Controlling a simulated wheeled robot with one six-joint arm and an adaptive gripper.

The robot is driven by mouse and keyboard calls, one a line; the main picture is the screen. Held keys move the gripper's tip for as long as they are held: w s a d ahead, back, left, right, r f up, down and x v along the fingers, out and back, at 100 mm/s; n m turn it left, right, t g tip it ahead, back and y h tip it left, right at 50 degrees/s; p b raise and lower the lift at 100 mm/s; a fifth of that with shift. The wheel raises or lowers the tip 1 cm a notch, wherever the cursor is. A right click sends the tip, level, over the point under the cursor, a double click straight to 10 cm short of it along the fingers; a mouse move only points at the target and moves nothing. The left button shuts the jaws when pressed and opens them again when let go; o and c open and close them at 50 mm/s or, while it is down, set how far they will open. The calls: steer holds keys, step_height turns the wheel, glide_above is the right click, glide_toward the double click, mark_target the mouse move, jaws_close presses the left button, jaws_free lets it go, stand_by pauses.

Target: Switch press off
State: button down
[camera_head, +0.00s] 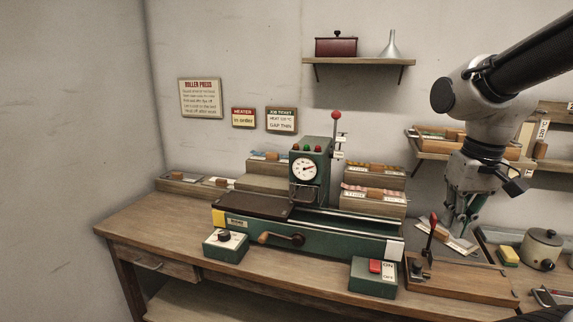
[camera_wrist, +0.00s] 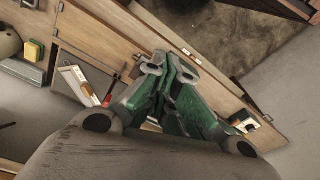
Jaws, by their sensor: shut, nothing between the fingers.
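The green roller press (camera_head: 310,225) stands on the bench, with a round gauge and small red and green lamps on its upright head. At its front right is a green switch box (camera_head: 372,288) with a red rocker (camera_head: 375,266) beside a white plate marked ON and OFF. I cannot tell which way the rocker is set. My gripper (camera_head: 460,222) hangs to the right of the press and the switch box, apart from both. In the wrist view my gripper (camera_wrist: 168,68) shows its green fingers closed together and empty. The switch box cannot be made out clearly there.
A red-handled lever (camera_head: 432,227) on a wooden board stands between the switch box and my gripper. A green knob box (camera_head: 226,246) and a crank (camera_head: 281,238) are at the press's front left. A pot (camera_head: 541,250) and yellow sponge (camera_head: 508,255) stand at the right.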

steer(key=s+d+r+t, duration=0.3)
steer(key=s+r, duration=0.1)
steer(key=s, duration=0.2)
steer(key=m+g, duration=0.6)
steer(key=m, duration=1.6)
glide_above(375, 266)
steer(key=w+d, duration=0.2)
step_height(375, 266, down, 9)
steer(key=f, duration=0.4)
steer(key=s+f, duration=0.1)
steer(key=f, duration=0.3)
steer(key=s+f, duration=0.1)
steer(key=f, duration=0.4)
steer(key=shift+s+a, duration=0.15)
steer(key=shift+s, duration=0.1)
